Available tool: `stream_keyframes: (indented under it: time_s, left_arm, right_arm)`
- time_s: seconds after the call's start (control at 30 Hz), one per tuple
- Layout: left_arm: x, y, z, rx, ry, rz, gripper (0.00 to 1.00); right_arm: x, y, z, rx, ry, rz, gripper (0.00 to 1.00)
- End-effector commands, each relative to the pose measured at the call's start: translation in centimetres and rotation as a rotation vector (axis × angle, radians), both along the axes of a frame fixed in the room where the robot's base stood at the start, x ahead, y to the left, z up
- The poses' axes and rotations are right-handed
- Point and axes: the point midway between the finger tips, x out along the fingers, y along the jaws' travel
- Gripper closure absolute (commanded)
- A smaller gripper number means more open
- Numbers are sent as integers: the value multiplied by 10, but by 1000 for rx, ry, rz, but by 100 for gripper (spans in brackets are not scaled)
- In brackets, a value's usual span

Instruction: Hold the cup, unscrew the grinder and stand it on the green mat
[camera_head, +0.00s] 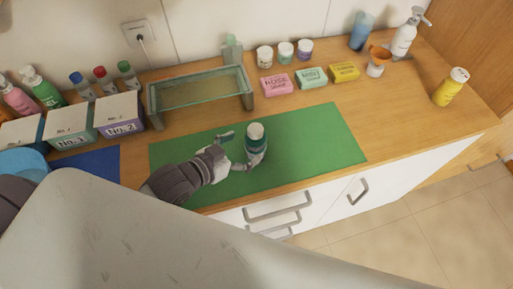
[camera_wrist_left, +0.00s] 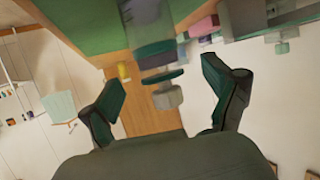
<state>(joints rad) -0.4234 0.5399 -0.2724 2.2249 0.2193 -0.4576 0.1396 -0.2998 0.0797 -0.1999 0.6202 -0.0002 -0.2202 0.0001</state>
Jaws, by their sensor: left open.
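A teal jar-like piece with a pale grey top (camera_head: 256,133) stands upright on the green mat (camera_head: 320,135); it seems to be the grinder and cup together. In the left wrist view the stack shows upside down, with a clear body (camera_wrist_left: 150,20), teal bands and a grey knob (camera_wrist_left: 168,98). The seam between cup and grinder is hard to tell. My left gripper (camera_head: 235,152) is open just left of the stack, its lower finger close to the base. In the wrist view both fingers (camera_wrist_left: 160,85) are spread with the stack beyond them. My right gripper is not seen.
A glass-topped stand (camera_head: 200,88) is behind the mat, with labelled boxes (camera_head: 120,116) and a blue mat (camera_head: 92,162) to the left. Soap boxes (camera_head: 312,77) and small jars stand behind right. A yellow bottle (camera_head: 451,86) is far right. The mat's right half is clear.

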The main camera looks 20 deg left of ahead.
Motion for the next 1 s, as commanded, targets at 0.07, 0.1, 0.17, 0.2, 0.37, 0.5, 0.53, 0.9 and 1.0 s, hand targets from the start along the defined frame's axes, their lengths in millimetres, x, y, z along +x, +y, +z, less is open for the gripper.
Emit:
stream_keyframes:
  time_s: [0.07,0.1,0.17,0.2,0.37,0.5,0.53,0.9,1.0]
  left_arm:
    - [3,-2,-1,0,1,0,12]
    - [6,-3,-2,0,0,1,12]
    - [12,-6,-3,-1,1,2,12]
    - [17,-9,-4,-1,0,0,12]
    - [36,-19,-15,-1,-1,1,12]
    - [43,-24,-21,0,1,0,12]
    - [44,-24,-22,1,0,0,12]
    - [43,-24,-22,0,1,0,42]
    - [43,-23,-22,0,1,0,58]
  right_arm:
    - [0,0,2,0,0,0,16]
    - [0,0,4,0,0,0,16]
    - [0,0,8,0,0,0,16]
    - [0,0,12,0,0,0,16]
    - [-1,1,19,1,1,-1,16]
    - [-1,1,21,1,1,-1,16]
    - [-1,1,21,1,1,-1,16]
    - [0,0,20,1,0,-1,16]
    - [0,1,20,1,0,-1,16]
